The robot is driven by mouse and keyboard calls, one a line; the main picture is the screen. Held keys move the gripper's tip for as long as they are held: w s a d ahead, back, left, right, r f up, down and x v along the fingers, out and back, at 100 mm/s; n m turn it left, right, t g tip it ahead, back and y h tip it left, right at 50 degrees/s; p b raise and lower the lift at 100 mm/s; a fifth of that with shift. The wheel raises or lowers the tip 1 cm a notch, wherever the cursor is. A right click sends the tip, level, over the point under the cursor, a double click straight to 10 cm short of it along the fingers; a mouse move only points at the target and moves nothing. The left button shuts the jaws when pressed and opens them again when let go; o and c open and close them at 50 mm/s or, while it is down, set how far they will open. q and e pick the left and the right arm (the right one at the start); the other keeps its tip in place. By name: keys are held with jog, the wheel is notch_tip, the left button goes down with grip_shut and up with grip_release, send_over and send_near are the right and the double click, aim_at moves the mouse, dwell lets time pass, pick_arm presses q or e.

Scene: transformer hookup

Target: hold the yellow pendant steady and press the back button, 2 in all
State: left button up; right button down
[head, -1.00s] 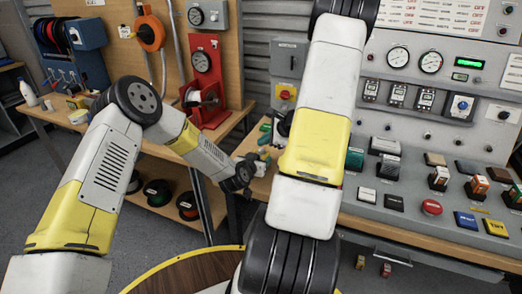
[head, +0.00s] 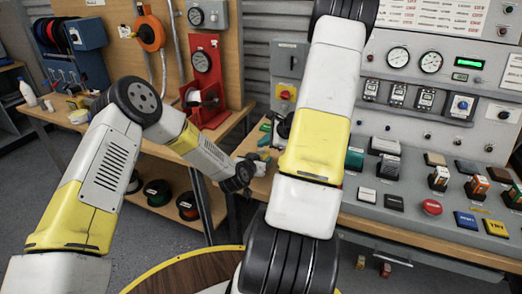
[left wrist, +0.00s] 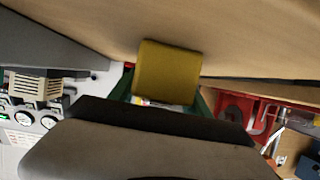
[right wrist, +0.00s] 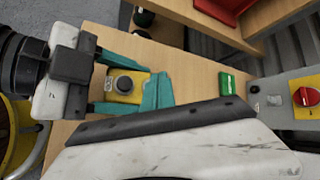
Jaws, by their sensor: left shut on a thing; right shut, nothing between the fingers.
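The yellow pendant (right wrist: 128,80) is held between the teal fingers of my left gripper (right wrist: 112,84) above the wooden bench in the right wrist view. A round black button (right wrist: 124,84) on it faces that camera. The left wrist view shows a plain yellow face of the pendant (left wrist: 168,72) between the green fingers. My right gripper (right wrist: 158,78) is shut and empty, its fingertips close beside the pendant's right edge in the right wrist view. I cannot tell whether they touch it. In the head view my right arm hides much of this area.
A green block (right wrist: 227,83) lies on the bench (right wrist: 195,75) near the pendant. In the head view, a console (head: 400,220) with many buttons fills the right and a red gauge stand (head: 205,65) is at the back.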

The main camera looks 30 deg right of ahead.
aim_at(263, 150)
jog(key=shift+f, duration=0.5)
dwell(0.8)
jog(key=shift+r, duration=3.35)
jog(key=shift+r, duration=0.1)
dwell(0.5)
notch_tip(263, 150, up, 4)
jog(key=shift+f, duration=0.2)
